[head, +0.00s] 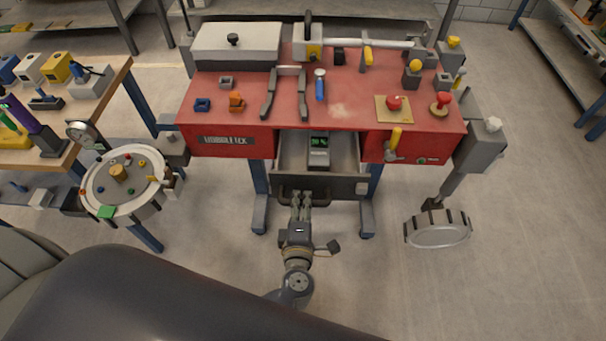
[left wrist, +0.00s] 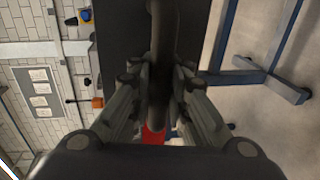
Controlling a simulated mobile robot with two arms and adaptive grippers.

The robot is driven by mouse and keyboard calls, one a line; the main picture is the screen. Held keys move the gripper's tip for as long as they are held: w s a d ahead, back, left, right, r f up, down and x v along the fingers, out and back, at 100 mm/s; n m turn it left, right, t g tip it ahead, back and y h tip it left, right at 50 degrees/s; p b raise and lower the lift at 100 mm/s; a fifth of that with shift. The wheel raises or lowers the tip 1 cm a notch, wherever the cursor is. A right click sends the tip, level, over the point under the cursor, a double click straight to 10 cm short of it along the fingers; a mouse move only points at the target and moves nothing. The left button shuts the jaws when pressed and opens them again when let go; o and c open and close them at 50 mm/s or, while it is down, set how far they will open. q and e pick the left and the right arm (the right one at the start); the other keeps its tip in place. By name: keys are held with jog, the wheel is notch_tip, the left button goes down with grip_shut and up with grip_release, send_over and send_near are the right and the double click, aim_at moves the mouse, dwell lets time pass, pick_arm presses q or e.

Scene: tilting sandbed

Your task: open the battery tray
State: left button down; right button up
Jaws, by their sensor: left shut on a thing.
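The grey battery tray (head: 345,185) sits under the front of the red bench and stands out from it, so its inside shows. A dark device with a lit green display (head: 318,150) lies in the tray. My left gripper (head: 301,201) is at the tray's front, left of its middle, shut on the dark tray handle (head: 288,194). In the left wrist view the fingers (left wrist: 160,95) close from both sides on the handle bar (left wrist: 162,35), and a bit of red shows below between them. My right gripper is not in view.
The red bench (head: 225,115) carries pliers-like arms (head: 284,95), a blue-handled tool (head: 319,88) and a red button (head: 394,103). A yellow lever (head: 394,140) is right of the tray. A round panel (head: 125,182) stands left, a grey disc (head: 437,230) right.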

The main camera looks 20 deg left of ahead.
pick_arm(q)
jog(key=f+v, duration=0.2)
jog(key=v, duration=0.8)
jog(key=shift+s+d, duration=0.2)
jog(key=shift+s, duration=0.25)
jog(key=c, duration=1.5)
grip_release()
jog(key=shift+c, duration=0.2)
jog(key=v, duration=0.7)
jog(key=shift+s, duration=0.25)
